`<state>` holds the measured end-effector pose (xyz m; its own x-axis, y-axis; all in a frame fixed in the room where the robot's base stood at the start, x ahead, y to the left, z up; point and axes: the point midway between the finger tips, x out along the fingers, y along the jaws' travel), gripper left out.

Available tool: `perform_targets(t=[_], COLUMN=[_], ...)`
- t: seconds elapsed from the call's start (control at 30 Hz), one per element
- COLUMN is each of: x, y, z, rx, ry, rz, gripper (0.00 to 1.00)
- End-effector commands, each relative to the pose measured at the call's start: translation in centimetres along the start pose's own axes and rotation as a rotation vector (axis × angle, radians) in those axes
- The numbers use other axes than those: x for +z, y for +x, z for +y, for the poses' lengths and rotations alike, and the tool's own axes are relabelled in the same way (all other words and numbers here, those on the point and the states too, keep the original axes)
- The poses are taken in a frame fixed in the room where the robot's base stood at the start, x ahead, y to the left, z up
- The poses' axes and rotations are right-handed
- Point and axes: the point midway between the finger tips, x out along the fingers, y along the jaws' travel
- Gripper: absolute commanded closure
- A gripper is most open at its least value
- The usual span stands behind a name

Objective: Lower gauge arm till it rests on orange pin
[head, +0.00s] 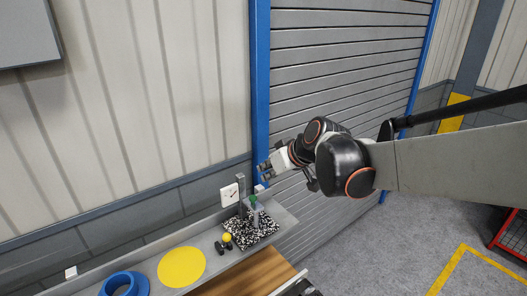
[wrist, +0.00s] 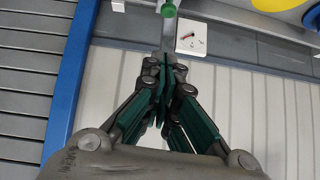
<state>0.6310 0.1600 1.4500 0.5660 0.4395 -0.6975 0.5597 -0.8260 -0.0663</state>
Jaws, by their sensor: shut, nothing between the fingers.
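The gauge stand shows in the head view as a grey upright post (head: 240,186) on a black-and-white speckled base (head: 253,231). A grey part with a green knob (head: 253,199) stands beside the post; I take it to be the gauge arm. In the wrist view the green knob (wrist: 168,10) and a grey bar (wrist: 168,38) lie just beyond my fingertips. My gripper (head: 265,171) is above the stand, shut and empty; its closed fingers show in the wrist view (wrist: 164,68). I cannot tell whether it touches the bar.
A white dial (head: 229,194) is behind the post. On the grey bench (head: 218,262) are a small yellow ball (head: 227,237), dark small parts (head: 222,247), a yellow disc (head: 181,267) and a blue ring (head: 125,284). A blue wall post (head: 260,90) rises behind my gripper.

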Motion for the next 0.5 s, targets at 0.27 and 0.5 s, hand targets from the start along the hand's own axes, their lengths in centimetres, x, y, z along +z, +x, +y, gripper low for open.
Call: perform_targets(t=[0.27, 0.5], x=[-0.1, 0.5], y=[4.3, 7.6], z=[0.0, 0.0], rx=[0.000, 0.000], ry=[-0.001, 0.000], rz=[-0.001, -0.001], gripper=[1.00, 1.00])
